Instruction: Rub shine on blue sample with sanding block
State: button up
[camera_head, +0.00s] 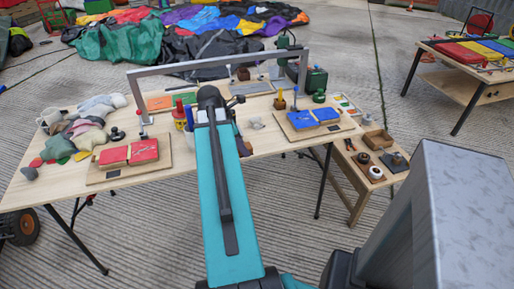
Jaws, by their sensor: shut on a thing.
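The blue sample (315,116) lies as two blue pieces, with a pale mark on them, on a wooden board (292,132) at the right of the long table. My teal arm reaches up the middle of the view and bends at a black joint over the table. My gripper is hidden behind the arm, so what it holds does not show. I cannot pick out the sanding block for sure. A small brown-based item (280,101) stands just behind the blue board.
A red sample (130,152) lies on another board at the left, near a heap of cloths (86,130). A grey frame (215,65) arches over the table. A low side table (352,183) with trays is at the right. Bare tabletop (190,155) shows in the middle.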

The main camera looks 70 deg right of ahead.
jog(key=w+a+r+n, duration=0.1)
jog(key=w+a, duration=1)
jog(key=w, duration=0.3)
jog(key=w+a+r, duration=0.1)
jog(key=w+a, duration=0.9)
jog(key=w, duration=0.3)
jog(key=w+a, duration=0.3)
jog(key=a, duration=0.7)
jog(key=w+a+r+n, duration=0.1)
jog(key=w+a, duration=0.3)
jog(key=a, duration=0.7)
jog(key=w+a+r, duration=0.1)
jog(key=w+a, duration=0.3)
jog(key=a, duration=0.6)
jog(key=shift+a+t+h, duration=0.2)
jog(key=shift+t+h, duration=0.1)
